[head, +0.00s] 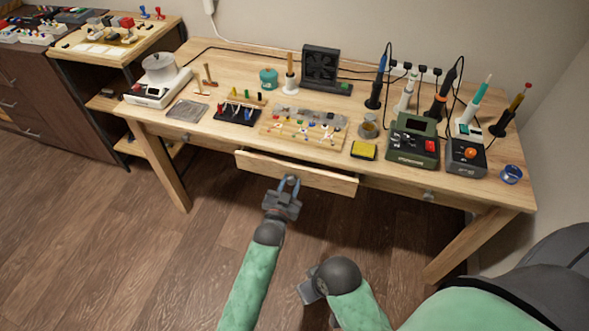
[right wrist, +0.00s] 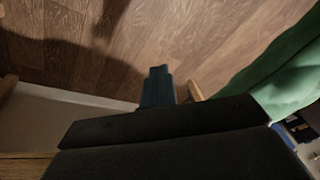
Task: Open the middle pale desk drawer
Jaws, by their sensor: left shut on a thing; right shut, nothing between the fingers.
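The pale wooden desk (head: 222,135) has a middle drawer (head: 325,180) that stands out from the desk front, partly open. A dark gap shows between its front panel and the desk top. My left gripper (head: 290,184) is at the left half of the drawer front and is shut on the drawer's handle, which it mostly hides. My right gripper (head: 306,291) hangs low in front of the desk, apart from the drawer. In the right wrist view its shut fingers (right wrist: 158,85) are over the floor with nothing between them.
The desk top holds soldering stations (head: 413,145), a yellow sponge tray (head: 363,150), a black fan unit (head: 320,68) and a white hot plate (head: 158,82). Other drawers have small knobs, one at the right (head: 428,196). The wooden floor (head: 120,240) before the desk is clear.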

